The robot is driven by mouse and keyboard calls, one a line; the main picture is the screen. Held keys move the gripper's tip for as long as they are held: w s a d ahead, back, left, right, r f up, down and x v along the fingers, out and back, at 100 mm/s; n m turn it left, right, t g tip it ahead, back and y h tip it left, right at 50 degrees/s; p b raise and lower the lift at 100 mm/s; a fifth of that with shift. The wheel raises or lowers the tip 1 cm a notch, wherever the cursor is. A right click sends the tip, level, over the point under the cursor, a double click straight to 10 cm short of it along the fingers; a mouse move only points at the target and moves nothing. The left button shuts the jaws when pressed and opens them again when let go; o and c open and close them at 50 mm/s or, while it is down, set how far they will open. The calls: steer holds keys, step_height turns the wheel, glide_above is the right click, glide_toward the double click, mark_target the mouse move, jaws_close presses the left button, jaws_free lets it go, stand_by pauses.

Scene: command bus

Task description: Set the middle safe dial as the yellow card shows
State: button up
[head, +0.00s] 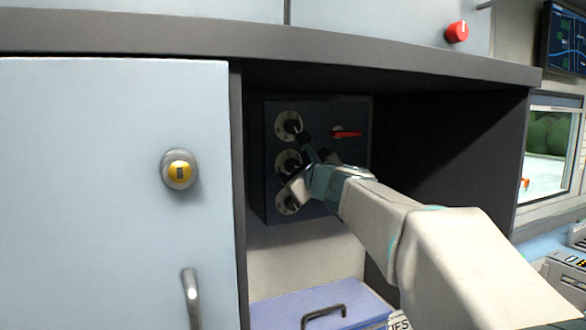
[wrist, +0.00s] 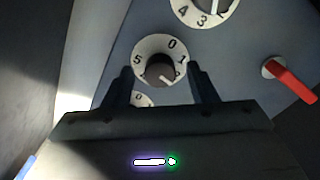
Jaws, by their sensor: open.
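The dark safe (head: 340,118) sits inside an open cabinet bay, with three round white dials in a column on its front. The middle dial (head: 282,158) is partly behind my gripper. In the wrist view the middle dial (wrist: 146,46) shows 5, 0 and 1 around a dark knob (wrist: 160,68); a light mark on the knob points down and right, near the 1. My gripper (head: 302,165) is open, its fingers on either side of the knob in the wrist view (wrist: 162,85). I cannot tell whether they touch it. I see no yellow card.
The top dial (head: 282,126) and bottom dial (head: 280,204) are close above and below. A red handle (head: 347,134) sticks out at the safe's right. The bay's top edge (head: 380,62) and left cabinet door (head: 100,200) border the opening. A lilac box (head: 285,312) lies below.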

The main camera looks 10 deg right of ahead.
steer(key=c, duration=1)
steer(key=shift+o, duration=0.2)
steer(key=shift+n+b, duration=0.3)
steer(key=n+b, duration=1.4)
steer(key=n, duration=0.5)
